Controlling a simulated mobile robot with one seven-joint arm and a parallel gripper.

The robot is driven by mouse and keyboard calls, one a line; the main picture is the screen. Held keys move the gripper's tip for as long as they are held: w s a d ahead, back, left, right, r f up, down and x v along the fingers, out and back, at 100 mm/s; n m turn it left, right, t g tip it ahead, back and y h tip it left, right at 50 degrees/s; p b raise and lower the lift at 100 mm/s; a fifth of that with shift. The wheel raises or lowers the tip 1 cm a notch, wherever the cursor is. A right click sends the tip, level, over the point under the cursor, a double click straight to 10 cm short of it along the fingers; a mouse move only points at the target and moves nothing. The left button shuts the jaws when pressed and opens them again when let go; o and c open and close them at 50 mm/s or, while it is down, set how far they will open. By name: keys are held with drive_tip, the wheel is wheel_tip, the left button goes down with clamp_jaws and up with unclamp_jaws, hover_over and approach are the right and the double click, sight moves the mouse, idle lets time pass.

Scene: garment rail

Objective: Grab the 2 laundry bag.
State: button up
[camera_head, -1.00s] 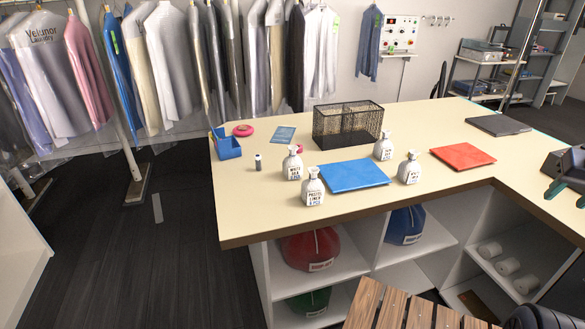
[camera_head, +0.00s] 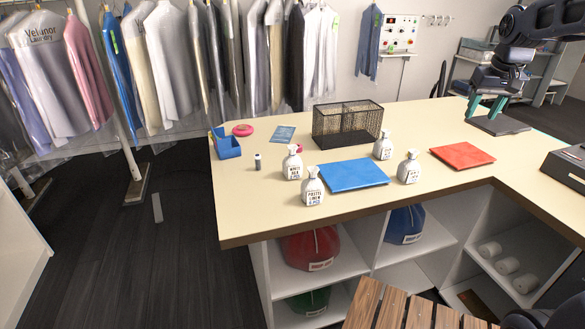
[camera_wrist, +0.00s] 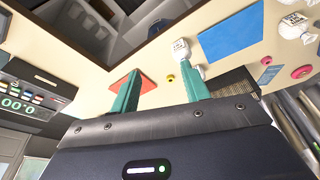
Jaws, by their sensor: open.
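Stuffed cloth bags with white tags sit in the cubbies under the counter: a red bag (camera_head: 311,248), a blue bag (camera_head: 406,226) and a green bag (camera_head: 308,301) below the red one. Several small white labelled bottle-shaped items stand on the counter around the blue mat, including one at the front (camera_head: 312,188); one also shows in the wrist view (camera_wrist: 181,48). The tag numbers are too small to read. My gripper (camera_head: 486,107) is open and empty, over the dark flat slab at the counter's far right, away from the bags. Its teal fingers (camera_wrist: 162,80) are apart.
The counter (camera_head: 260,205) also holds a wire basket (camera_head: 347,125), a blue mat (camera_head: 353,175), a red mat (camera_head: 462,156) and a blue caddy (camera_head: 226,145). A wooden slatted top (camera_head: 400,308) stands in front. Garments hang behind. The floor at left is mostly clear.

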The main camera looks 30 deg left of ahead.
drive_tip(key=w+a+f+n, duration=0.1)
drive_tip(key=w+a, duration=0.2)
drive_tip(key=a, duration=0.3)
drive_tip(key=w+a+n, duration=0.1)
drive_tip(key=w+a, duration=0.2)
drive_tip(key=a, duration=0.4)
drive_tip(key=n+g+h, duration=0.1)
drive_tip(key=n+g, duration=0.2)
drive_tip(key=n, duration=0.2)
hover_over(293, 147)
drive_tip(key=f, duration=1.6)
drive_tip(key=shift+s+a, duration=0.15)
drive_tip(key=shift+s, duration=0.15)
drive_tip(key=shift+s+a+f, duration=0.1)
drive_tip(key=shift+f, duration=0.1)
wheel_tip(293, 147, down, 5)
drive_tip(key=shift+w+d+f, duration=0.15)
drive_tip(key=shift+f, duration=1.25)
drive_tip(key=shift+w+d+f, duration=0.1)
drive_tip(key=shift+f, duration=1.3)
clamp_jaws()
